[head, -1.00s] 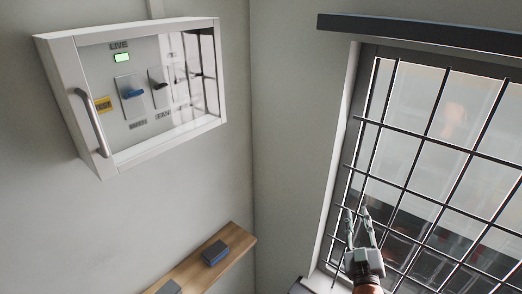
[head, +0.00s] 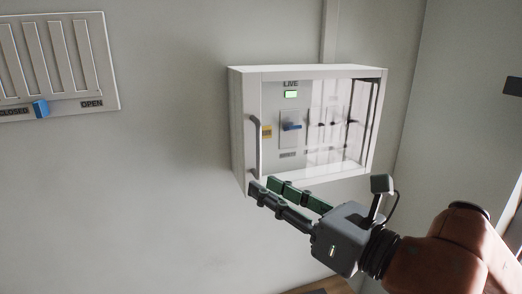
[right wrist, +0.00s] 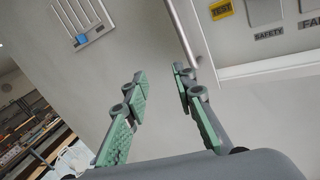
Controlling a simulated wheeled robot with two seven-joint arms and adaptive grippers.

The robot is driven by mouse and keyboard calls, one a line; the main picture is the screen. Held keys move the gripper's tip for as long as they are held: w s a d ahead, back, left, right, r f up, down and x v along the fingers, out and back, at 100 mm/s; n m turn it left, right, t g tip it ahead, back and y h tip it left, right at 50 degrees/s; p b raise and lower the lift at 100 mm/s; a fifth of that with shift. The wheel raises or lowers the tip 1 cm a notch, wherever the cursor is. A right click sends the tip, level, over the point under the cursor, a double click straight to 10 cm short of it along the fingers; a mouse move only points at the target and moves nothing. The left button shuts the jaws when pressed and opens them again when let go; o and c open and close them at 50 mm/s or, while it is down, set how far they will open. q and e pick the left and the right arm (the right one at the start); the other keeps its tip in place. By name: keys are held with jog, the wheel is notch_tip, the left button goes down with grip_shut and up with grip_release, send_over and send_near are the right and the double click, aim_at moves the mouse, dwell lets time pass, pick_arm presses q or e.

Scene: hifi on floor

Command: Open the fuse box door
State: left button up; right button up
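The fuse box (head: 238,125) is a white wall cabinet with a clear-fronted door (head: 335,120), which looks closed. A vertical grey bar handle (head: 254,146) is on the door's left side. Behind the pane are a green-lit LIVE display and a blue switch. My right gripper (head: 262,187) is in front of the box's lower left, with its fingertips near the handle's lower end. In the right wrist view its fingers (right wrist: 158,82) are apart and empty, and the handle (right wrist: 190,30) runs past the tip of the right-hand finger. I cannot tell whether they touch. My left gripper is not in view.
A vent panel (head: 62,95) with a blue slider (head: 40,109), marked CLOSED and OPEN, is on the wall at left. A wooden shelf edge (head: 325,287) shows at the bottom. In the right wrist view, shelving (right wrist: 35,130) stands at lower left. The wall between vent and box is bare.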

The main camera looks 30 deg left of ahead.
aim_at(260, 151)
jog(key=w+a+r+t+p, duration=0.1)
jog(key=w, duration=0.1)
jog(key=w+a+r+t+h+p, duration=0.1)
jog(key=w+a, duration=0.1)
jog(key=w+a+r+t+h+p, duration=0.1)
jog(key=w+a+t, duration=0.1)
jog(key=shift+a+r+m, duration=0.15)
jog(key=shift+r+m, duration=0.2)
jog(key=shift+m, duration=0.05)
jog(key=shift+w+a+f, duration=0.15)
jog(key=shift+w+a, duration=0.15)
jog(key=shift+a, duration=0.3)
jog(key=shift+c, duration=0.4)
grip_shut()
